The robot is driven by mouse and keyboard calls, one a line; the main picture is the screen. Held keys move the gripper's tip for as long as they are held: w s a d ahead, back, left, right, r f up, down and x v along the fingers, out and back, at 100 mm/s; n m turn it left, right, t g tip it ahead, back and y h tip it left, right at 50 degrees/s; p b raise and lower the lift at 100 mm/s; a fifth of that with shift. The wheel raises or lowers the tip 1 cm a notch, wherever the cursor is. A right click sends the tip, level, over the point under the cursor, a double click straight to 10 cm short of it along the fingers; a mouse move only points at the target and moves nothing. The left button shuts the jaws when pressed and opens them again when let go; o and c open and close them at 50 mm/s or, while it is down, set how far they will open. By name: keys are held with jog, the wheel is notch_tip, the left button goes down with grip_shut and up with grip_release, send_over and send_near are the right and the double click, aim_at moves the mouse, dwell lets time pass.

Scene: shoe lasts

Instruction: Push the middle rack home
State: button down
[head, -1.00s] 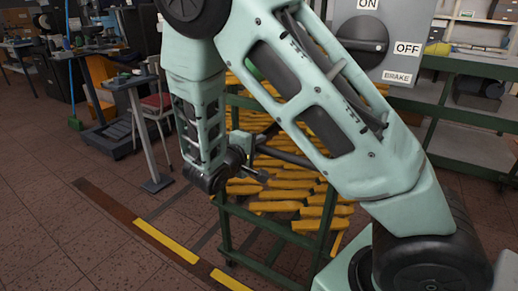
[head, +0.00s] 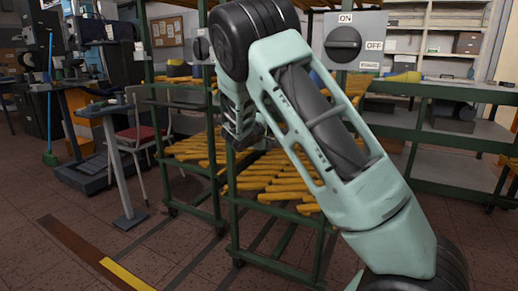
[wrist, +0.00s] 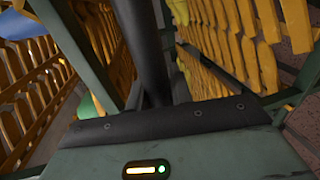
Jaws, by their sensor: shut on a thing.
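A green-framed rack (head: 233,222) with rows of yellow shoe lasts (head: 280,180) stands in front of me in the head view, partly behind my arm. A second green rack (head: 151,110) of lasts stands to its left and a little farther back. I cannot tell for sure which is the middle one. My gripper (head: 252,138) is at the nearer rack's left side, largely hidden by my arm. It is shut, apparently on this rack's frame; the contact is hidden. In the wrist view, yellow lasts (wrist: 250,45) and green frame bars (wrist: 75,50) lie close on both sides.
A grey box with a black knob (head: 342,43), marked ON, OFF and BRAKE, shows at the nearer rack's upper right. Green shelving (head: 440,90) stands right.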

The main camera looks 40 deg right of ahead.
jog(key=r+b+x, duration=0.3)
jog(key=b+x, duration=0.1)
jog(key=x, duration=1.1)
jog(key=shift+d, duration=0.5)
jog(key=shift+w+r, duration=0.15)
jog(key=c, duration=1.3)
grip_release()
jog(key=shift+d, duration=0.1)
jog(key=shift+o, duration=0.2)
jog(key=v, duration=1.7)
jog(key=shift+a+p, duration=0.25)
jog(key=shift+p, duration=0.15)
